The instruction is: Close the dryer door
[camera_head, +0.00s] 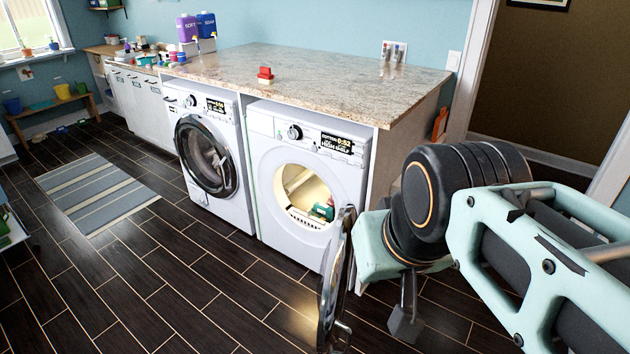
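The dryer (262,200) is the right one of two white front-loading machines under the granite counter. Its round door (338,285) is swung wide open on the right side and shows nearly edge-on. The lit drum opening (293,183) is uncovered, with a green and red item (325,210) at its lower right. My gripper (406,322) hangs low at the right of the open door, apart from it in the picture. My arm hides much of it, so I cannot tell whether its fingers are open or shut.
The left machine (232,195) has its round door shut. The granite counter (330,75) above carries a small red object (265,74). The dark plank floor (150,275) in front is clear. A striped rug (95,195) lies further left, and a doorway (545,80) opens behind my arm.

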